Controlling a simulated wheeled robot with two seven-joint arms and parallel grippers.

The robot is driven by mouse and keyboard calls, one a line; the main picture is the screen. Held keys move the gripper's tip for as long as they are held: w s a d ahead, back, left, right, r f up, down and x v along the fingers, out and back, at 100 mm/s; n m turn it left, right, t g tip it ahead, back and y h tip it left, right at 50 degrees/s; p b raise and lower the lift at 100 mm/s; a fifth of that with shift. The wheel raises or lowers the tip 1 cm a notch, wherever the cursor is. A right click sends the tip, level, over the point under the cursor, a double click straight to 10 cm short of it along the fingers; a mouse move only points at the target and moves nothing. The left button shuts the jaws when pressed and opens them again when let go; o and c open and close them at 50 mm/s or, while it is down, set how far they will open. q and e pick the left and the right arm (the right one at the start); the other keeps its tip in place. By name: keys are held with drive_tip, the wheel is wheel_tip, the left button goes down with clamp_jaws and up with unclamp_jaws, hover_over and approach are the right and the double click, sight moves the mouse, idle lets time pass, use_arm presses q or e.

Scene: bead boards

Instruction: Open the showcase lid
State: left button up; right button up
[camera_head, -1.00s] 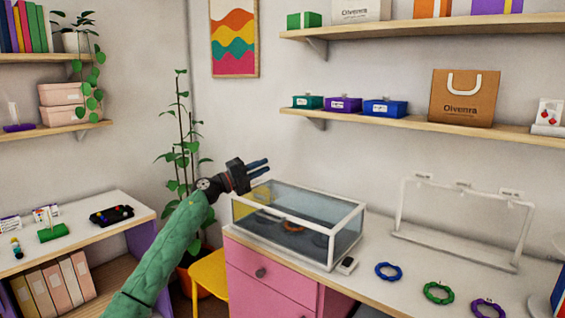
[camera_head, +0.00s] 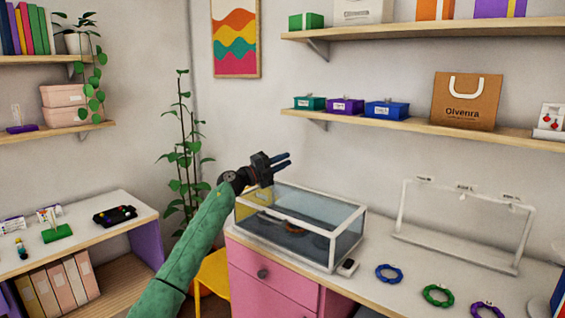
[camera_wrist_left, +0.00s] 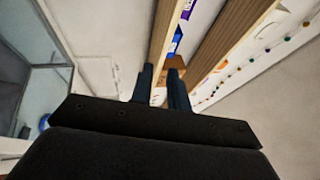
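The showcase (camera_head: 335,257) is a glass box with a white frame on the white desk top. Its glass lid (camera_head: 310,205) lies flat and closed on top. An orange-brown ring-shaped item and dark shapes show inside through the glass. My left gripper (camera_head: 284,160) is just above the back left part of the lid, pointing right, with its two dark fingers a little apart and nothing between them. In the left wrist view the fingers (camera_wrist_left: 160,85) also stand apart, and the showcase (camera_wrist_left: 38,75) shows at the left edge. My right gripper is not in view.
Blue (camera_head: 389,273), green (camera_head: 438,295) and purple (camera_head: 487,310) rings lie to the right. A white display stand (camera_head: 460,255) stands behind them. A wall shelf (camera_head: 420,128) runs above.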

use_arm(q)
clamp_jaws()
idle(1.2)
